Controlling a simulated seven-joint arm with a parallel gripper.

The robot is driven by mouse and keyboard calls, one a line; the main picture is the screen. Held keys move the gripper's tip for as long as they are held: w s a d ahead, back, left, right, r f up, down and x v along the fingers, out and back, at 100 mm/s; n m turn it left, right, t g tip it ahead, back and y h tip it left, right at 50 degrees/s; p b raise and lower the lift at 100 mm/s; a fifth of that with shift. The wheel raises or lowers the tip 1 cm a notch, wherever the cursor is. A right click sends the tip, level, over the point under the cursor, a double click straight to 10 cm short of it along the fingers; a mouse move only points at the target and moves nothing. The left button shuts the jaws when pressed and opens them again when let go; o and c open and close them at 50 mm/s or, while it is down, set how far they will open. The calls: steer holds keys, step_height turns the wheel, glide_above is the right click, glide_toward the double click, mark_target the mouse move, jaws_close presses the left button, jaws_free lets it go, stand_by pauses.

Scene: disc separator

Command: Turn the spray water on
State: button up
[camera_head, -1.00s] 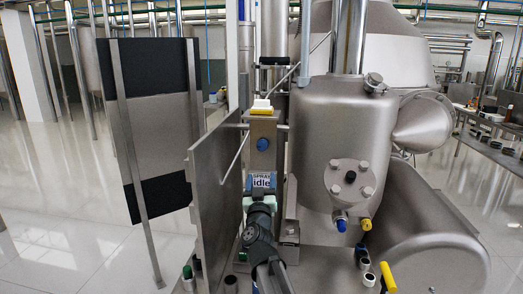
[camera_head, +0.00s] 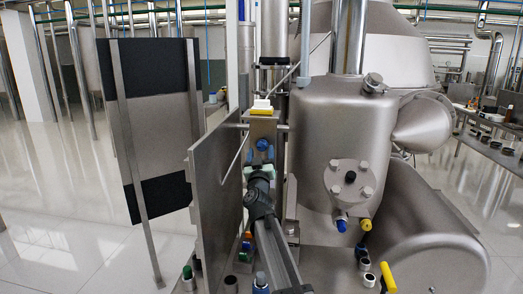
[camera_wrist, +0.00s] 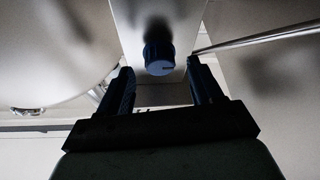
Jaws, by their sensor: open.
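The blue round knob (camera_head: 262,144) sits on the narrow upright metal panel (camera_head: 263,125) in the middle of the head view. My gripper (camera_head: 260,157) is just below and in front of it. In the wrist view the knob (camera_wrist: 158,60) shows ahead, between the two dark fingers of my gripper (camera_wrist: 161,72). The fingers are apart, with a gap on each side of the knob, and hold nothing. I cannot tell whether the tips reach its depth. My gripper and arm hide the panel's label in the head view.
A flat metal plate (camera_head: 215,190) stands close left of my arm. A large steel vessel (camera_head: 335,125) with blue and yellow fittings stands to the right. A thin rod (camera_wrist: 260,38) runs right of the fingers. A yellow-and-white piece (camera_head: 261,107) tops the panel.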

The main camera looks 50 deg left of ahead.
mark_target(262, 146)
steer(key=shift+x, duration=1.3)
steer(key=c, duration=1)
